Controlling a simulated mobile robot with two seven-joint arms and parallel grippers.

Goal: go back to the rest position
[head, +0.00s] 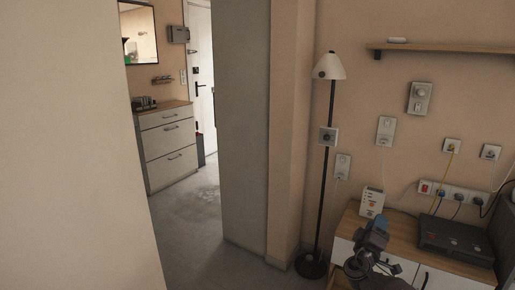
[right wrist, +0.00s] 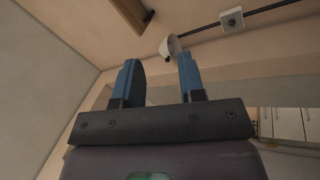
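My right gripper (head: 375,236) shows at the lower right of the head view, in front of the low wooden cabinet. In the right wrist view its two blue fingers (right wrist: 160,75) stand apart with nothing between them, so it is open and empty. The fingers point up toward the wall and ceiling there. My left gripper is in neither view. No laundry shows in these frames.
A floor lamp (head: 329,68) stands close left of my right gripper. A cabinet (head: 405,232) carries a black router box (head: 455,238) and a white device (head: 372,203). A wall shelf (head: 445,48) hangs above. A doorway opens on a grey floor (head: 190,220) and a drawer chest (head: 167,145).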

